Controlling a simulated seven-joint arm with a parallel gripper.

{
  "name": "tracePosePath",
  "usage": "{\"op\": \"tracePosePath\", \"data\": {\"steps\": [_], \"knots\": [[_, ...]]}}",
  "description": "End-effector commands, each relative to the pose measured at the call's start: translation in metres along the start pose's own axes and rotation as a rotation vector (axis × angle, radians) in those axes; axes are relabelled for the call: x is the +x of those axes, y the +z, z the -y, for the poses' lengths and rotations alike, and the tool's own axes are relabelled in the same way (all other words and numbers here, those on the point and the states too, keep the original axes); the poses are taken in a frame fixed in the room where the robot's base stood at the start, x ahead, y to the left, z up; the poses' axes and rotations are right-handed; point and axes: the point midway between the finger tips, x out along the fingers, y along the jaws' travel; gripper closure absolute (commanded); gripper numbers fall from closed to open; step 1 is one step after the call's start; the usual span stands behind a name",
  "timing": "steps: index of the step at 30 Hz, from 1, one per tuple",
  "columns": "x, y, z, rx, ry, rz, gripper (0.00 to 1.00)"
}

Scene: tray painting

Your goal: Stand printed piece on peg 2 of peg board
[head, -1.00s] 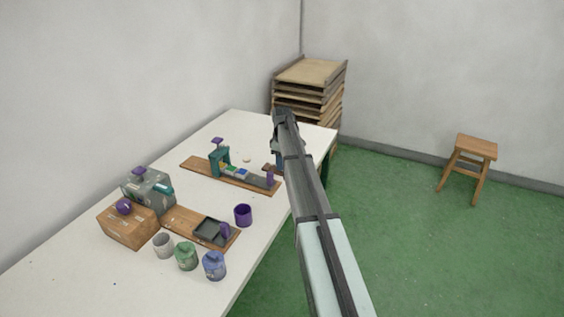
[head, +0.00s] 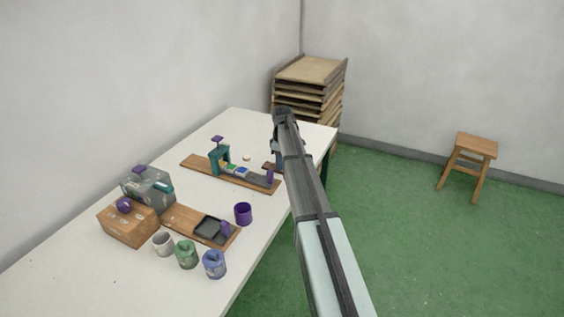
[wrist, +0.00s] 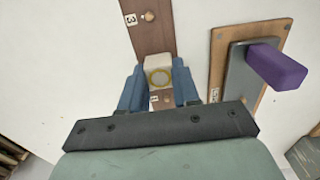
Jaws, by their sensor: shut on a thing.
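In the wrist view, my gripper (wrist: 158,84) has its blue fingers closed on the printed piece (wrist: 157,63), a small cream block with a yellowish ring on its face. The dark brown peg board (wrist: 147,38) lies beneath it. The label 3 and a round wooden peg (wrist: 149,16) show beyond the piece. Another bit of board and label shows between the fingers, its number too small to read. Whether the piece touches a peg is hidden. In the head view, a small part of the board (head: 268,166) shows left of my arm, which hides most of the gripper.
A wooden base (wrist: 216,72) with a grey plate and purple handle (wrist: 277,66) lies right of the peg board. In the head view, the white table (head: 120,284) also carries a purple cup (head: 243,214), jars and boxes toward the near left. A tray rack (head: 311,71) stands behind.

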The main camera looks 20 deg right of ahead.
Motion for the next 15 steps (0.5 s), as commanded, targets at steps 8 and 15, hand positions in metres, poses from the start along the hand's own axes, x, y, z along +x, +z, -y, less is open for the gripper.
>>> {"op": "tracePosePath", "data": {"steps": [8,15], "knots": [[-0.0001,0.0,0.0,0.0,0.0,0.0,0.53],[-0.0001,0.0,0.0,0.0,0.0,0.0,0.39]]}}
